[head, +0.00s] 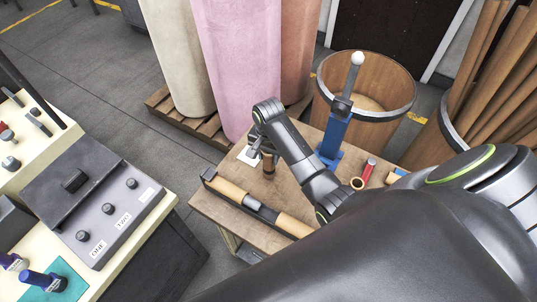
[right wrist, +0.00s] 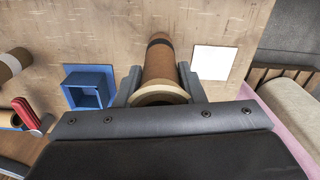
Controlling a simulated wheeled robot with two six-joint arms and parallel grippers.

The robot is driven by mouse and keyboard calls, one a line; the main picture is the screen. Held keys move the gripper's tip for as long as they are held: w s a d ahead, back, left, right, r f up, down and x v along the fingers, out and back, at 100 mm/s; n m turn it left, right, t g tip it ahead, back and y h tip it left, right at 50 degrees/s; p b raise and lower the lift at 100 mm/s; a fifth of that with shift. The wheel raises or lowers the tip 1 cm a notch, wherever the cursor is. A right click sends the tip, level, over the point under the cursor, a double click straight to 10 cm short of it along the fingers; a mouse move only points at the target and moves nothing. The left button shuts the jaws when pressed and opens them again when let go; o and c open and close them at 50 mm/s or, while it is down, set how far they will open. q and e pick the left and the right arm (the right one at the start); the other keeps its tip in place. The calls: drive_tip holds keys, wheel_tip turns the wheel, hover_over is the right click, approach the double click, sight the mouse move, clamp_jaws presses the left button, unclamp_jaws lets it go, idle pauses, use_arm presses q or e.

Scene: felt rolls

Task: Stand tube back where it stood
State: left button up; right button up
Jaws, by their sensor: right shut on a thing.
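My right gripper (head: 263,147) is shut on a brown cardboard tube (head: 269,167) above the wooden workbench (head: 217,208). The tube has a dark band and stands roughly upright in the head view. In the right wrist view the tube (right wrist: 160,63) sits between the two fingers, its pale open rim toward the camera. I cannot tell whether its foot touches the bench. A white square (head: 248,154) lies on the bench beside the tube; it also shows in the right wrist view (right wrist: 213,62). My left gripper is not in view.
A barrel (head: 385,118) and felt rolls (head: 225,60) stand behind. A control panel (head: 105,205) is at left.

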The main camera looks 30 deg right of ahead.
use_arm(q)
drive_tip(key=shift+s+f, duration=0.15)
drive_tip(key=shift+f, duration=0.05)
use_arm(e)
drive_tip(key=shift+f, duration=0.45)
drive_tip(key=o, duration=1.3)
drive_tip(key=shift+c, duration=0.2)
